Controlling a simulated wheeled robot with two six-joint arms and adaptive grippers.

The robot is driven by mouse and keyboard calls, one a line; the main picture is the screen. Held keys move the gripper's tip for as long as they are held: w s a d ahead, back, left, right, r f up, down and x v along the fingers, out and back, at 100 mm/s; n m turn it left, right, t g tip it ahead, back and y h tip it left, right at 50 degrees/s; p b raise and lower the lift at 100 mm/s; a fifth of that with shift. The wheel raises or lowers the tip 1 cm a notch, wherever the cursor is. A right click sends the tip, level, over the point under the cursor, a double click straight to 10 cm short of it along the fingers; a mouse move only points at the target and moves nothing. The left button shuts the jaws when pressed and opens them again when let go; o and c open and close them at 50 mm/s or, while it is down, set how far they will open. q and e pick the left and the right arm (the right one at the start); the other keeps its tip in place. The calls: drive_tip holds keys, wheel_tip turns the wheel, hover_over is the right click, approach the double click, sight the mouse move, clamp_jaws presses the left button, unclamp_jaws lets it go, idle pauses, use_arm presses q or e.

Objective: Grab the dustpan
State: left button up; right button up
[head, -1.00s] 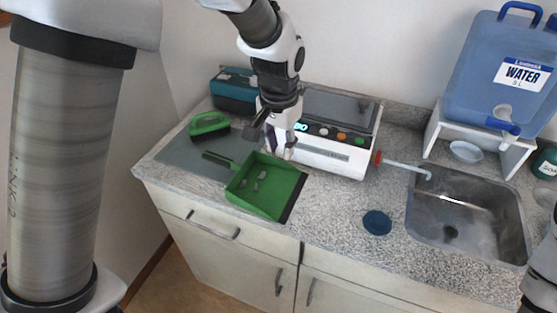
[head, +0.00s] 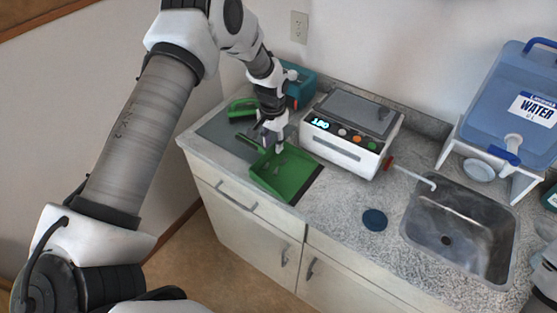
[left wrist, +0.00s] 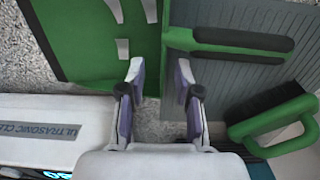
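The green dustpan (head: 290,180) lies flat on the counter, left of the white cleaner, with its dark lip to the right. Its handle (left wrist: 240,42), green with dark grips, points back left in the head view and right in the wrist view. A few pale pieces (left wrist: 122,50) lie in the pan. My left gripper (head: 272,147) is open and empty above the dustpan, near where handle and pan meet. In the left wrist view its two fingers (left wrist: 161,72) stand apart, with the handle's root just beyond the tips. My right gripper is out of view.
A green-handled brush (head: 242,108) lies behind the dustpan on a grey ribbed mat (head: 217,130). The white ultrasonic cleaner (head: 345,150) stands close to the right. A teal box (head: 302,85) is behind. A blue disc (head: 374,219), sink (head: 455,225) and water tank (head: 510,100) are farther right.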

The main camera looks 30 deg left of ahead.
use_arm(q)
drive_tip(key=shift+f, duration=0.5)
drive_tip(key=shift+a+f, duration=0.25)
drive_tip(key=shift+f, duration=0.05)
drive_tip(key=shift+d+r, duration=0.1)
clamp_jaws()
drive_tip(key=shift+d, duration=0.1)
drive_tip(key=shift+r, duration=0.15)
